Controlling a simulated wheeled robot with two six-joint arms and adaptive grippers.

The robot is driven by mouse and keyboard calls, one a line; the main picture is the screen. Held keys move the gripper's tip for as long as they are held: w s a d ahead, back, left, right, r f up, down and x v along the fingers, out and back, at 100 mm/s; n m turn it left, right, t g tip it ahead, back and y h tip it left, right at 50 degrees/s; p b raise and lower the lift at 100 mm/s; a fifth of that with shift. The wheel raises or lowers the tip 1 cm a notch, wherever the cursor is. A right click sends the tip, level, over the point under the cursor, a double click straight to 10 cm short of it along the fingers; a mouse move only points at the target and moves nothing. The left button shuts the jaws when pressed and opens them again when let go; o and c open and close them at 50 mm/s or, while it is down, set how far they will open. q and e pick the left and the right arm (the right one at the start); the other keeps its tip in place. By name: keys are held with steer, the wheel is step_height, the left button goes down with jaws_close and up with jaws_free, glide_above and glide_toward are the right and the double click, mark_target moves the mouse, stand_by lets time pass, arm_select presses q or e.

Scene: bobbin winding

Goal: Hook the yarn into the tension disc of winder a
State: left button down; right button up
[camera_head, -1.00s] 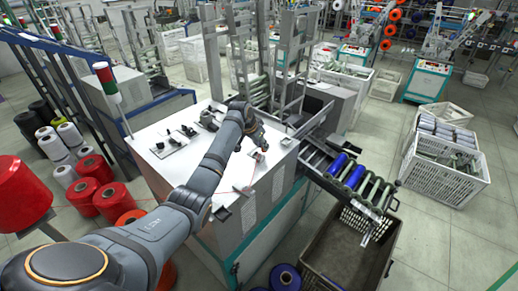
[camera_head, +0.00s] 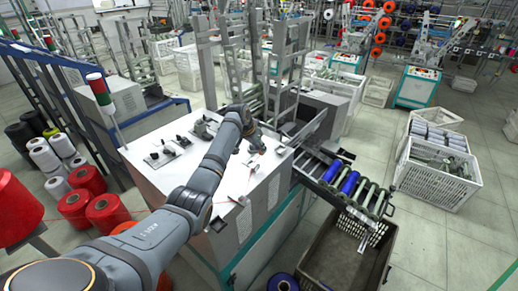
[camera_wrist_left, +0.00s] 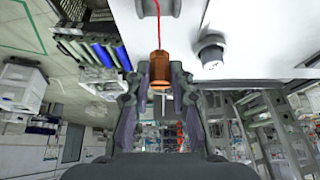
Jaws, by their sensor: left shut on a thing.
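My left gripper (camera_head: 256,149) is over the right part of the white machine top (camera_head: 222,190). In the left wrist view my left gripper (camera_wrist_left: 160,98) is shut on a small orange-brown cylinder (camera_wrist_left: 160,66) at the end of the red yarn (camera_wrist_left: 156,22). The yarn runs from it up to a dark grey fitting (camera_wrist_left: 166,8) at the top edge, which is cut off. I cannot tell whether this fitting is the tension disc, or whether the yarn is hooked there. A round grey knob (camera_wrist_left: 211,54) stands to the right. My right gripper is not in view.
Several small dark fittings (camera_head: 160,157) stand on the left of the machine top. A metal frame (camera_head: 285,60) rises behind it. A roller rack with blue bobbins (camera_head: 349,181) and a grey crate (camera_head: 340,260) are at the right.

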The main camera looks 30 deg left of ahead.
arm_select(q)
steer(key=shift+w+r+p, duration=0.15)
steer(key=shift+r+p, duration=0.4)
steer(key=shift+r, duration=0.25)
steer(key=shift+w+r+p, duration=0.15)
steer(key=shift+r+p, duration=0.35)
steer(key=shift+r, duration=0.25)
